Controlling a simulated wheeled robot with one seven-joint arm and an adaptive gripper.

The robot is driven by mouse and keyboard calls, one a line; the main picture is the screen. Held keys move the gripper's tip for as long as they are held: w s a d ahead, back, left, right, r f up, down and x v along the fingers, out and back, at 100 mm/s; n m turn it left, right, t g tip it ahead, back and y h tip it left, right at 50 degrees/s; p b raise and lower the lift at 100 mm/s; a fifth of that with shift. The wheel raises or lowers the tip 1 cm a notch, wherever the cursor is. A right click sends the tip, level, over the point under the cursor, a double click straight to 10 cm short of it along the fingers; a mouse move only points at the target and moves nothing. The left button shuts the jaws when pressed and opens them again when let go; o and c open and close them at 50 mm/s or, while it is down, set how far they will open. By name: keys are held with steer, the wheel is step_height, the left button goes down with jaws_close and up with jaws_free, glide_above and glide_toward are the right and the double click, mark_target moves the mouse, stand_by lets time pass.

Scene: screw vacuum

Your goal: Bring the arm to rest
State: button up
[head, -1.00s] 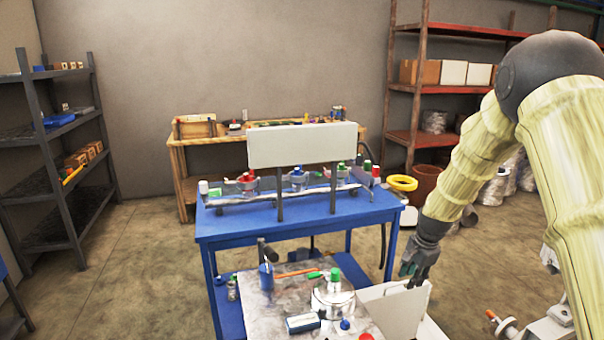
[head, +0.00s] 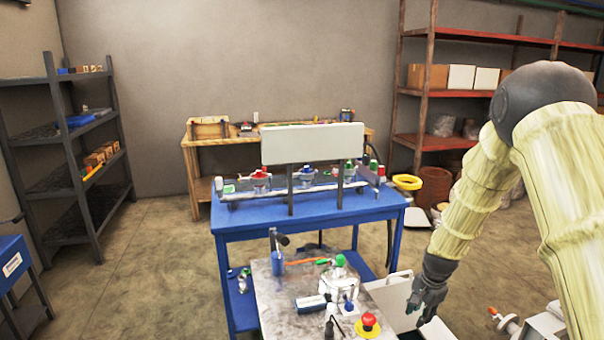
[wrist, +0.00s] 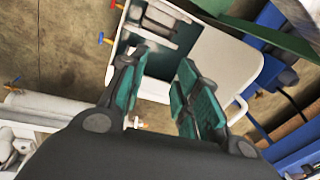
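My arm reaches down on the right of the head view, in a pale, quilted-looking cover with a dark elbow joint. My gripper (head: 426,312) hangs fingers down, just right of the grey work table (head: 277,308). It is above or beside a pale open box (head: 390,291); the exact height cannot be told. In the wrist view my gripper (wrist: 158,88) shows its green-padded fingers spread apart, with nothing between them. Beyond the fingers is a white tray-like container (wrist: 225,55) with several pale items at its upper left.
The work table holds a green-topped metal fitting (head: 338,280), a red knob on a yellow base (head: 368,321) and small tools. Behind it stands a blue table (head: 255,220) with a white panel (head: 312,143). A red shelf (head: 410,140) is at back right. Floor at left is open.

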steer(key=s+a+f+n+g, duration=0.1)
steer(key=s+a+f+n, duration=0.2)
steer(key=s+f, duration=0.65)
steer(key=s+a+f+n, duration=0.2)
steer(key=s+f+n, duration=0.1)
steer(key=s+f, duration=0.7)
steer(key=s+a+f+n, duration=0.1)
steer(key=s+a+n, duration=0.2)
steer(key=s, duration=1.1)
steer(key=s+a+f+n+g, duration=0.1)
steer(key=s+a+f+n, duration=0.1)
steer(key=s, duration=1.1)
steer(key=shift+s+a+f+n, duration=0.15)
steer(key=shift+s+a+n, duration=0.2)
steer(key=shift+a+n, duration=0.6)
steer(key=shift+d, duration=0.15)
